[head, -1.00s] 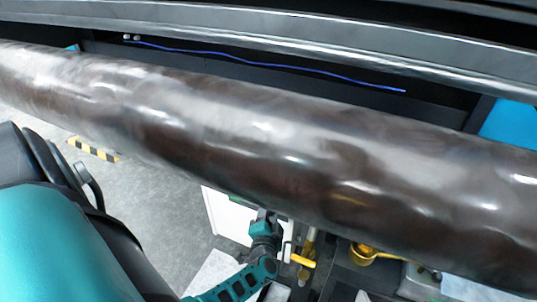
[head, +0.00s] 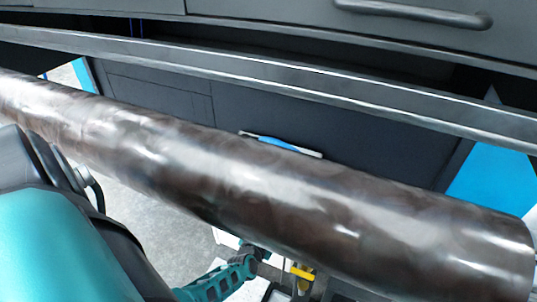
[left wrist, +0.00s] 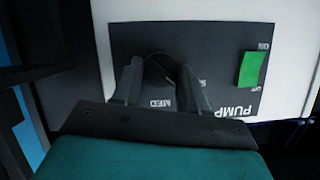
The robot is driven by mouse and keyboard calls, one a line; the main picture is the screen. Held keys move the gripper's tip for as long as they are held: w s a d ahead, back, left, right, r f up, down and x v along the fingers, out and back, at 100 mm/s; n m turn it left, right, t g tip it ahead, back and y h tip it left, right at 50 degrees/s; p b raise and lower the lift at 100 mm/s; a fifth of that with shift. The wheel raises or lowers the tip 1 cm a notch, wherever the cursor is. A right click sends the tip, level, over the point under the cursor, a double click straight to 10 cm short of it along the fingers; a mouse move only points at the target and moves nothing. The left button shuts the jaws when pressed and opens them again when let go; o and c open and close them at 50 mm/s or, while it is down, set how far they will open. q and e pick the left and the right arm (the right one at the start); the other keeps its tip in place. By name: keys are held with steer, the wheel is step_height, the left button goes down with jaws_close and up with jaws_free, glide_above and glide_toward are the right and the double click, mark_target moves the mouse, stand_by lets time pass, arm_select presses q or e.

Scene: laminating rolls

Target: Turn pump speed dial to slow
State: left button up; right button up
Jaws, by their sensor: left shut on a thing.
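The pump panel (left wrist: 130,40) is a dark plate on a white box in the left wrist view, lettered PUMP and MED upside down. The dark pump speed dial (left wrist: 160,68) sits on it, partly hidden by my fingers. My left gripper (left wrist: 157,72) is shut on the dial, one finger on each side. The dial's pointer cannot be made out. Another label beside the right finger is partly covered. In the head view my left forearm reaches under the large roll, and the roll hides the panel and fingers. My right gripper is not in view.
A green switch (left wrist: 249,69) marked ON is right of the dial. The long, dark, shiny roll (head: 270,190) crosses the head view above my arm. A yellow handle (head: 302,272) stands right of my left wrist. Grey floor (head: 145,215) is open at left.

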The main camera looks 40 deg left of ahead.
arm_select(q)
steer(key=shift+a+n+h, duration=0.15)
steer(key=shift+n+h, duration=0.25)
steer(key=shift+n, duration=0.3)
steer(key=o, duration=1.1)
steer(key=shift+c, duration=0.2)
steer(key=shift+s, duration=0.1)
steer(key=p+v, duration=0.5)
steer(key=v, duration=0.7)
steer(key=shift+s, duration=0.4)
